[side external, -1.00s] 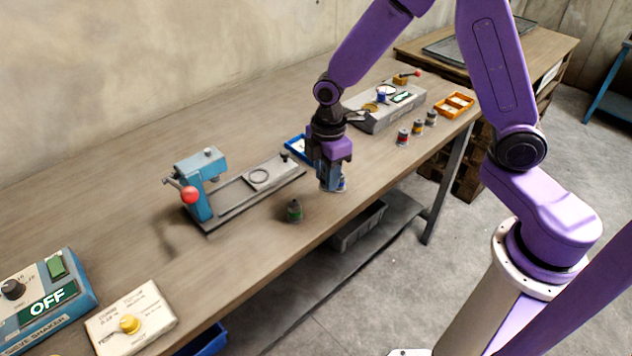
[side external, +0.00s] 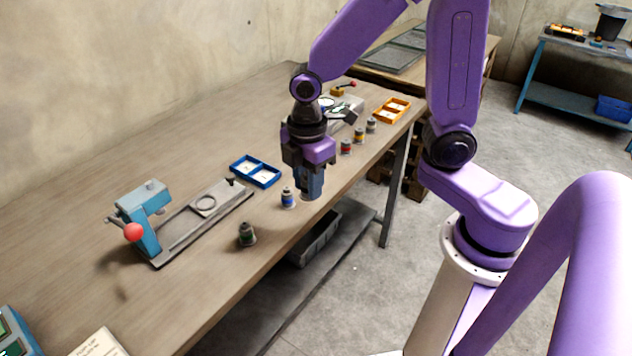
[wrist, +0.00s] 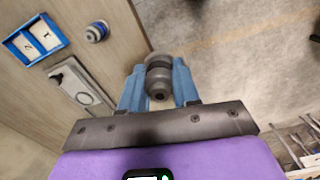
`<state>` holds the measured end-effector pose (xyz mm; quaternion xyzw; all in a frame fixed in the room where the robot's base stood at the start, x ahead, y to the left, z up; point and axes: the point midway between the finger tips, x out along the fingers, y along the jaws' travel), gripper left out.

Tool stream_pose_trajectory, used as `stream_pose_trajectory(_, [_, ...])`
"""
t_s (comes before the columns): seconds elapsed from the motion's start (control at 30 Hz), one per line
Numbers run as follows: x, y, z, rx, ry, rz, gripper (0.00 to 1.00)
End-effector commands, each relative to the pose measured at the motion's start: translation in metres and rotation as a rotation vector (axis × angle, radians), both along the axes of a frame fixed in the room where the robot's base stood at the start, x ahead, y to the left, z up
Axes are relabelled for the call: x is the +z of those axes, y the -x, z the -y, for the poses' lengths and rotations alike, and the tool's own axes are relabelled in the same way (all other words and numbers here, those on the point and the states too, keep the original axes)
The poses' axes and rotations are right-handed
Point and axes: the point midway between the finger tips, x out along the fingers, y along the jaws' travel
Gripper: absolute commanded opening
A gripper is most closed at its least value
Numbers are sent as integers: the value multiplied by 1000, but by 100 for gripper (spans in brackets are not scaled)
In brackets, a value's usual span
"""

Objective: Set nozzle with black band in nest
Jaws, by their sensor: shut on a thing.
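My gripper (side external: 309,190) is shut on a grey nozzle with a dark band (wrist: 158,80), which sits between the blue fingers in the wrist view. In the side view the fingers mostly hide this nozzle, near the bench's front edge. The likely nest is a round ring (side external: 205,203) on the grey plate of a blue fixture with a red-balled lever (side external: 145,220). The ring also shows in the wrist view (wrist: 85,98), with nothing seen in it. It lies left of my gripper.
A blue-banded nozzle (side external: 288,198) stands just left of my gripper, and a green-banded one (side external: 247,234) farther left. Red-banded (side external: 346,147) and yellow-banded (side external: 359,135) nozzles and a grey one (side external: 371,125) stand behind right. A blue two-part tray (side external: 255,170) and an orange tray (side external: 392,109) lie on the bench.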

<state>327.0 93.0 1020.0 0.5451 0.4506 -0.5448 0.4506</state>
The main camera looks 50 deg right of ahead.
Motion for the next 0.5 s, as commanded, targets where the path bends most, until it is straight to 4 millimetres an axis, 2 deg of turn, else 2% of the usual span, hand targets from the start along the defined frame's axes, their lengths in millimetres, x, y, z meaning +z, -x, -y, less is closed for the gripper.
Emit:
stream_pose_trajectory(0.3, [-2,-87,-40,-2,0,0,0])
stream_pose_trajectory(0.5, [-11,-140,-58,-2,1,-1,0])
